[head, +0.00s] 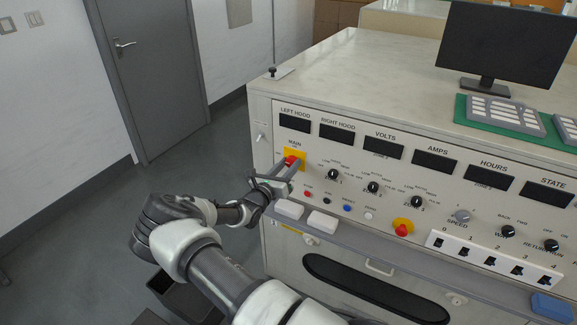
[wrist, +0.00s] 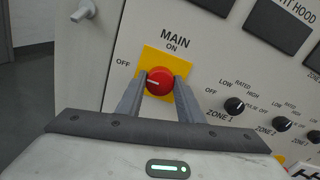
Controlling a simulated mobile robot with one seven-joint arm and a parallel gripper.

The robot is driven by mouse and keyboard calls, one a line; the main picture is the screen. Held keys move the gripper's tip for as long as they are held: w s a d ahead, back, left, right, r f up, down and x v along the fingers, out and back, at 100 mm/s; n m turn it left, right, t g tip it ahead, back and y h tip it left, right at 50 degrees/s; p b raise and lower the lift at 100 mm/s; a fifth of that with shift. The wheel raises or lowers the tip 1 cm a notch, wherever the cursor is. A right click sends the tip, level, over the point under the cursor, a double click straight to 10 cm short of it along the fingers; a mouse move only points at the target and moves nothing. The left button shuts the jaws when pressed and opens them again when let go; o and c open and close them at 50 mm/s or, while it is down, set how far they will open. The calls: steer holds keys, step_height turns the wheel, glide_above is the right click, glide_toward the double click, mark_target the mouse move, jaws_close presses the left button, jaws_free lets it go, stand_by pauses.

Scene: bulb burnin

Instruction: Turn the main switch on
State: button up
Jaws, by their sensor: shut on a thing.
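The main switch is a round red knob on a yellow plate under the label MAIN. In the head view the red main switch (head: 291,160) is at the left end of the panel; in the wrist view the main switch (wrist: 159,81) is in the middle. OFF is printed at the plate's left and ON above it. The knob's white mark lies roughly level, its end toward OFF. My gripper (head: 287,168) is at the knob; in the wrist view my gripper (wrist: 160,84) has one finger on each side of it, shut on it. The displays on the panel are dark.
Zone knobs (head: 334,174) and small buttons sit right of the switch. A red emergency button (head: 402,227) on yellow is farther right. White blocks (head: 289,209) rest on the ledge below. A monitor (head: 505,45) stands on the console top. Open floor lies left, before a grey door (head: 150,70).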

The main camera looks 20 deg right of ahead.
steer(key=shift+m, duration=0.4)
steer(key=m, duration=0.3)
steer(key=shift+m, duration=0.3)
steer(key=m, duration=0.4)
steer(key=shift+m+p, duration=0.3)
steer(key=m, duration=0.4)
steer(key=shift+s+f+m, duration=0.1)
steer(key=shift+m, duration=2.4)
steer(key=o, duration=1.1)
steer(key=shift+c, duration=0.2)
